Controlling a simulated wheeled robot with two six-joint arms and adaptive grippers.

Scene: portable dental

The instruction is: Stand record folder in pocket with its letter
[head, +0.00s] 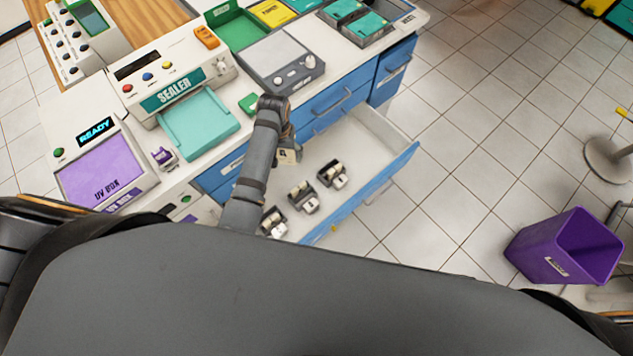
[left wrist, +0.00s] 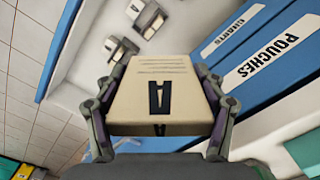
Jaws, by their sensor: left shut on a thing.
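My left gripper (head: 286,146) is shut on a cream record folder (left wrist: 160,82), which hangs over the inner side of the open drawer (head: 393,154). In the head view only a small part of the folder (head: 289,156) shows below the gripper. Three dark-and-white pocket holders stand in a row in the drawer: near (head: 272,221), middle (head: 302,196) and far (head: 333,174). My right gripper is not in view.
The counter beside the drawer carries a UV box (head: 108,172), a sealer (head: 172,78), a teal tray (head: 200,122) and a grey scale-like device (head: 281,62). Blue drawer fronts, one labelled POUCHES (left wrist: 268,62), are close to the gripper. A purple bin (head: 562,248) stands on the floor.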

